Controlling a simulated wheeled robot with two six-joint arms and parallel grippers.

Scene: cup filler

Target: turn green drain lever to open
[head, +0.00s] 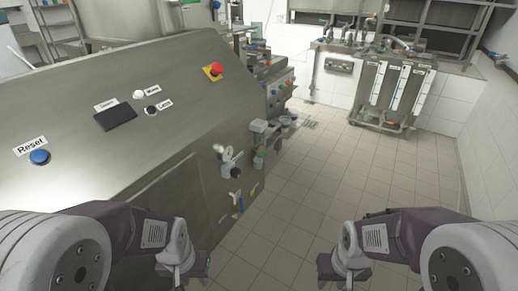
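A small green part (258,161), perhaps the green drain lever, shows at the right end of the large steel machine (120,110), low on its side. It is too small to tell its shape or position. My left gripper (192,274) is at the bottom, left of centre, in front of the machine and well short of the green part. My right gripper (330,272) is at the bottom, right of centre, over the tiled floor. Both are apart from everything; their fingers are too unclear to tell open from shut.
The machine carries a red emergency button (214,70), a blue Reset button (39,157), a black handle (235,172) and small yellow and blue parts on its side. Tiled floor (345,170) is clear to the right. A wheeled steel unit (392,92) stands by the back wall.

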